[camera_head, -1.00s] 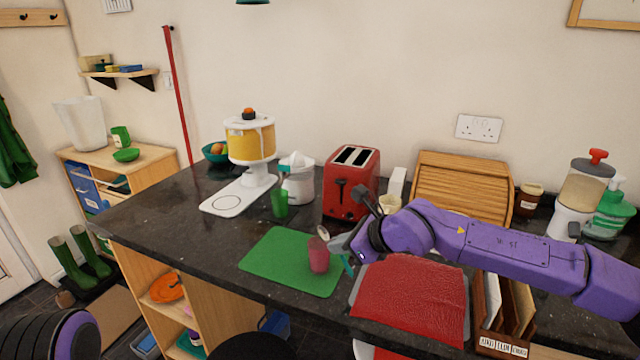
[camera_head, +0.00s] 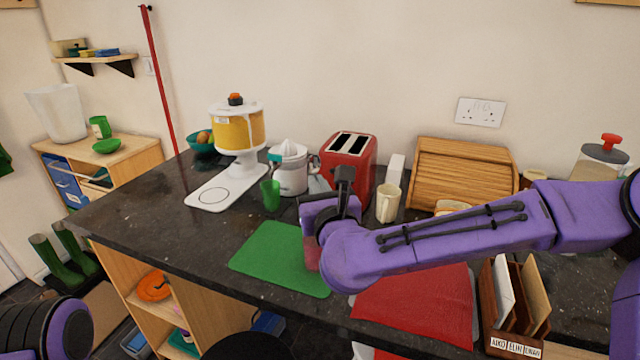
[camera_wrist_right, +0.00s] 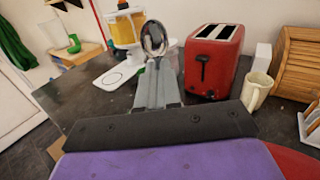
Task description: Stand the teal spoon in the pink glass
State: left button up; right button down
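The teal spoon shows in the right wrist view as a shiny metal bowl (camera_wrist_right: 154,38), sticking up beyond the fingertips; its handle is mostly hidden by the fingers. My right gripper (camera_wrist_right: 155,80) is shut on the spoon. In the head view the right wrist hides the spoon and most of the fingers. The pink glass (camera_head: 311,258) stands at the right edge of the green mat (camera_head: 275,257), mostly hidden behind my right wrist. I cannot tell whether the spoon is over or inside the glass. My left gripper is out of view; only part of my left arm shows.
Behind my right gripper stand a red toaster (camera_head: 348,160), a cream jug (camera_head: 388,202), a white juicer (camera_head: 290,170) and a green cup (camera_head: 270,195). A red cloth (camera_head: 415,305) and a letter rack (camera_head: 510,305) lie in front to the right.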

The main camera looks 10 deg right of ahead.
jog(key=f+b, duration=0.9)
jog(key=f, duration=0.2)
jog(key=shift+w+f, duration=0.2)
jog(key=shift+r, duration=0.1)
jog(key=c, duration=1.2)
grip_release()
jog(key=shift+c, duration=0.2)
jog(key=s+b, duration=0.4)
jog(key=s, duration=0.6)
jog(key=shift+s, duration=0.25)
